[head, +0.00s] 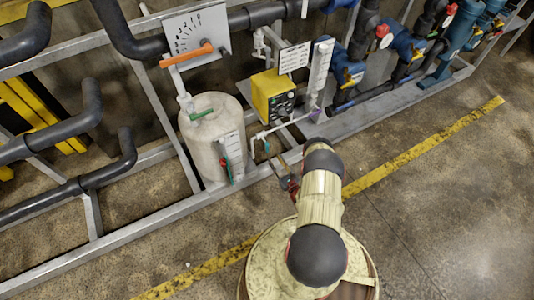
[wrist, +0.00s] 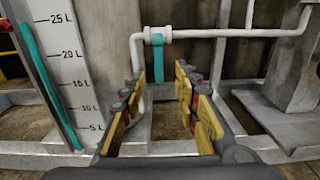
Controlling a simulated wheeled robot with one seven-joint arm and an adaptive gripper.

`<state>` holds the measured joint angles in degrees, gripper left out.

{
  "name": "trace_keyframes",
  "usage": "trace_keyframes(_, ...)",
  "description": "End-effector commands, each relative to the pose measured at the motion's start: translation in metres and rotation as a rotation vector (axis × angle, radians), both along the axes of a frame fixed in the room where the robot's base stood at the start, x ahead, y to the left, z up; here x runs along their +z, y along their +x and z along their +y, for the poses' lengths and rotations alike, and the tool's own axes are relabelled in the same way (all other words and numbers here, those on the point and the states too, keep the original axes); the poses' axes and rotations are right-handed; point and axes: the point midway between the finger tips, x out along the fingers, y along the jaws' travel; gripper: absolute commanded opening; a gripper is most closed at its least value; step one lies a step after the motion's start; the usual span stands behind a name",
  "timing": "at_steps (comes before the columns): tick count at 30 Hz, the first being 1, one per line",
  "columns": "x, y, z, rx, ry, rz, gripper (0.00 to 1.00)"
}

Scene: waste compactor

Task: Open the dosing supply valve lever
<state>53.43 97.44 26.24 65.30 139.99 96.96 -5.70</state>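A teal lever (wrist: 158,58) hangs straight down from a white fitting on a thin white pipe (wrist: 205,33); it looks like the dosing supply valve lever. In the head view it is a small teal mark (head: 267,147) between the white tank and the yellow dosing pump. My gripper (wrist: 157,88) is open, with its yellow-padded fingers apart and nothing between them. The lever shows beyond the fingertips, in line with the gap and slightly above its middle, apparently not touched. In the head view my arm partly hides the gripper (head: 283,180).
The white tank (head: 212,145) with its litre scale (wrist: 66,62) stands left of the lever. The yellow pump (head: 272,95) is to the right. A grey frame rail (head: 150,215) runs low along the front. Floor is clear to the right.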

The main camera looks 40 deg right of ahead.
Motion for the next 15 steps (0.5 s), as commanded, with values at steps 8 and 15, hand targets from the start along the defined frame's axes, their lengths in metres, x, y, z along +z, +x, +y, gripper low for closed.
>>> trace_keyframes(8, -0.001, 0.038, -0.007, 0.006, -0.003, 0.0, 0.31)
trace_keyframes(15, -0.001, 0.066, -0.014, 0.006, -0.002, 0.001, 0.31)
